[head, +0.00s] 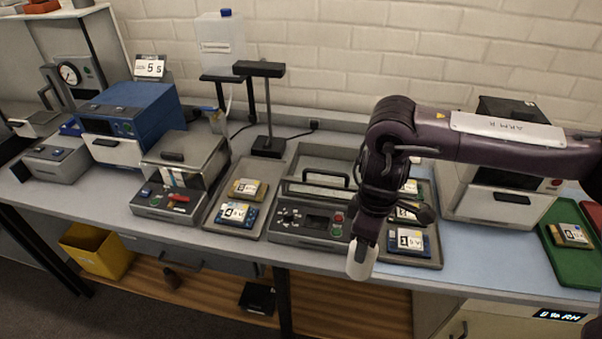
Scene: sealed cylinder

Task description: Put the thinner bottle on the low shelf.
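My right arm comes in from the right, and its gripper (362,262) hangs down over the front edge of the bench. A pale rounded piece shows at its tip; I cannot tell whether this is a finger or a held thing, nor whether the gripper is open. A translucent white bottle with a blue cap (220,45) stands upright on a raised stand at the back, well away from the gripper. The low wooden shelf (215,290) is under the bench. A small dark object (172,278), perhaps a bottle, is on it. My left gripper is out of view.
A yellow bin (98,250) and a black box (258,298) are under the bench. On the bench are a blue machine (130,115), a grey press-like device (180,170), a control panel (310,222), trays with labelled packs and a green tray (575,262). The blue mat (475,255) has free room.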

